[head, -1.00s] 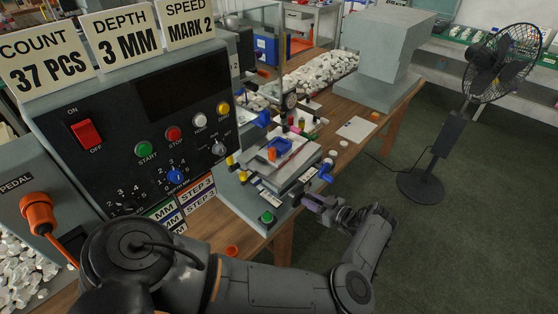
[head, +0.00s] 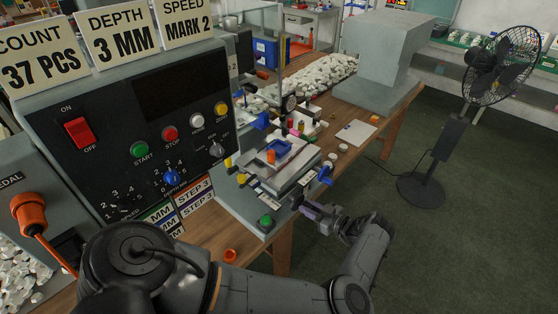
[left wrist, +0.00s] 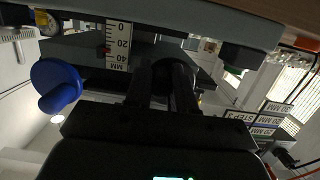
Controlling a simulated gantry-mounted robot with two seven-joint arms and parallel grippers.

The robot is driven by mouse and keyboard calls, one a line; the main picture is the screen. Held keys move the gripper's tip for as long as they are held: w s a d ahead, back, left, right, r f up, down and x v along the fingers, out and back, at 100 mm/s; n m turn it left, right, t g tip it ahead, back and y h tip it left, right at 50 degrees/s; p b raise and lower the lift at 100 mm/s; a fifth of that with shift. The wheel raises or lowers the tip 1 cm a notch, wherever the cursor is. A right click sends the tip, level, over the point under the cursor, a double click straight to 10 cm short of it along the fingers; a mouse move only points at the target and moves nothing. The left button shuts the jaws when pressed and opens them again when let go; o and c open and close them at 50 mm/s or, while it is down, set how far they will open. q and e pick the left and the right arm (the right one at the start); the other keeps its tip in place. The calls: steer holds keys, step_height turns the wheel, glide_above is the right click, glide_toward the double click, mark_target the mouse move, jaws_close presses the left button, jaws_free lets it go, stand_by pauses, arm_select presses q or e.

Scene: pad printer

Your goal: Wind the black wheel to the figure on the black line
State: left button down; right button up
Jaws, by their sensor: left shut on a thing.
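The pad printer (head: 250,208) stands at the table's front edge, with a green button (head: 265,221) on its near corner. My left gripper (head: 298,200) is at the printer's right front side. In the left wrist view its two dark fingers (left wrist: 160,80) are shut on the black wheel (left wrist: 177,82), which the fingers partly hide. A white scale (left wrist: 116,42) marked 0, 20, 40 MM shows beside it, with a small red mark near it. Cards with coloured lines (head: 167,222) stand below the console; their figures are partly cut off in the head view. My right gripper is not in view.
A blue wheel (left wrist: 57,84) sits left of the fingers in the left wrist view. The control console (head: 130,120) with its signs fills the left of the head view. Open floor and a fan (head: 500,65) are at right.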

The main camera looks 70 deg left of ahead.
arm_select(q)
steer(key=shift+s+d+f, duration=0.1)
steer(key=shift+s+d, duration=0.1)
steer(key=shift+s, duration=0.2)
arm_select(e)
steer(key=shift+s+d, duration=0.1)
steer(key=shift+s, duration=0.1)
arm_select(q)
steer(key=shift+s+d+p, duration=0.5)
steer(key=shift+s+p, duration=0.2)
steer(key=shift+s, duration=0.05)
steer(key=shift+w, duration=0.1)
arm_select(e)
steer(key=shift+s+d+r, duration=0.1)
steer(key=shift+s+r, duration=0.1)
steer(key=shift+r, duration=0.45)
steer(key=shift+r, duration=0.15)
